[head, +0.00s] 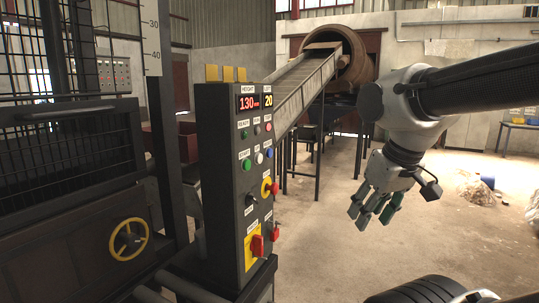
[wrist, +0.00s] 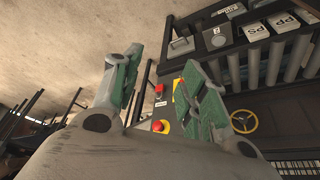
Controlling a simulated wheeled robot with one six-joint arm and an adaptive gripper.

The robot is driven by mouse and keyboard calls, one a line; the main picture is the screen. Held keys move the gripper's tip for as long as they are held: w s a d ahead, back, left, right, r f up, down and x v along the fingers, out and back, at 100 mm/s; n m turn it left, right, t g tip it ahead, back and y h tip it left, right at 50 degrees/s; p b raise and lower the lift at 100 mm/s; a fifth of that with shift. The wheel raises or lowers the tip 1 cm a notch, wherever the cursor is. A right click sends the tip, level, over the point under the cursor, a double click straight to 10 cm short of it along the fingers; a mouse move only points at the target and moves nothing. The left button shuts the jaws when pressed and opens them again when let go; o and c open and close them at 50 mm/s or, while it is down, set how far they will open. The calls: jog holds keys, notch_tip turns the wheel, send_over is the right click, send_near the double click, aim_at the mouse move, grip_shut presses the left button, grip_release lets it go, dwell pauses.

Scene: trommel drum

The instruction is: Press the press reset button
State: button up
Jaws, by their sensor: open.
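Several labels are too small to read, so I cannot tell which is the press reset button. My gripper (head: 373,213) is open and empty, to the right of the panel and apart from it. In the wrist view my green-padded fingers (wrist: 160,75) spread apart, with part of the panel (wrist: 160,108) behind them.
A red rotary handle on yellow (head: 255,245) and a red knob on yellow (head: 267,187) jut from the panel. The caged press with a yellow handwheel (head: 129,240) stands left. The conveyor (head: 300,90) rises to the drum (head: 350,55) behind. Floor between panel and gripper is clear.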

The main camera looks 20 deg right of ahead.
grip_shut()
dwell(1.1)
